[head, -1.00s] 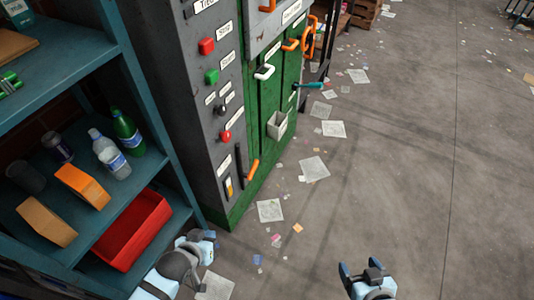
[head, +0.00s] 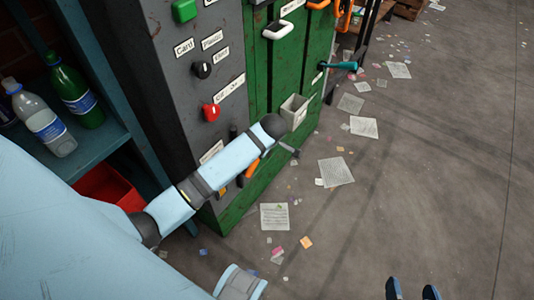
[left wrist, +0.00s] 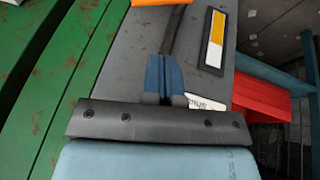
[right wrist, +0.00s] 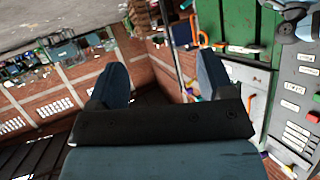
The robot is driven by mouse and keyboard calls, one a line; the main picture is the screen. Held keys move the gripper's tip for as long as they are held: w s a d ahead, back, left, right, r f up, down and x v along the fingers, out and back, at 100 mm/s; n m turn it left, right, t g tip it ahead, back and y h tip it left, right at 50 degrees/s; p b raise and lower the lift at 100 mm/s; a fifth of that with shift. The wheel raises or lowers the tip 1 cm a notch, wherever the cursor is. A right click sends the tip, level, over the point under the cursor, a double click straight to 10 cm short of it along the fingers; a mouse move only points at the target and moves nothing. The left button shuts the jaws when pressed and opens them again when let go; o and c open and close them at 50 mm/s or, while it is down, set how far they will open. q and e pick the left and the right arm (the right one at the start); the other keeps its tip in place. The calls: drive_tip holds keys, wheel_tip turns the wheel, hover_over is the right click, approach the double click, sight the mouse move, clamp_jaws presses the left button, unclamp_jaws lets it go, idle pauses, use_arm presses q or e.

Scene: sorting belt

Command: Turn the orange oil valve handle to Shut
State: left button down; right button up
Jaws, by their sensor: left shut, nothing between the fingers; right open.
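An orange handle (head: 252,168) sits low on the cabinet front, partly behind my left arm in the head view. An orange piece, likely the same handle, shows at the top edge of the left wrist view (left wrist: 160,2). My left gripper (left wrist: 166,72) is shut and empty, in front of the grey panel by a dark upright bar; contact cannot be told. In the head view my left arm hides it. My right gripper (head: 412,287) is open and empty over the floor, and also shows in the right wrist view (right wrist: 163,68).
The grey panel carries a red knob (head: 211,112), a black knob (head: 202,69) and a green button (head: 185,10). The green cabinet has a white handle (head: 280,31), a teal lever (head: 340,66) and a small box (head: 295,111). A shelf with bottles stands left. Floor at right is open, with scattered papers.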

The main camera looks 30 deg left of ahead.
use_arm(q)
drive_tip(key=b, duration=0.3)
hover_over(257, 163)
drive_tip(key=s, duration=0.2)
wheel_tip(257, 163, down, 8)
drive_tip(key=w+f+b, duration=0.1)
drive_tip(key=f, duration=0.1)
drive_tip(key=w+f+b, duration=0.1)
drive_tip(key=shift+f, duration=0.4)
use_arm(e)
drive_tip(key=w+a+r+t+y, duration=0.2)
drive_tip(key=a+r+t+y, duration=0.1)
drive_tip(key=r, duration=0.6)
drive_tip(key=shift+a+r+t+y, duration=0.35)
drive_tip(key=shift+a+t, duration=0.3)
drive_tip(key=shift+t, duration=0.25)
use_arm(q)
drive_tip(key=shift+w+d+r+p, duration=0.1)
drive_tip(key=shift+r+p, duration=0.05)
drive_tip(key=shift+p, duration=0.15)
use_arm(e)
drive_tip(key=shift+w, duration=0.15)
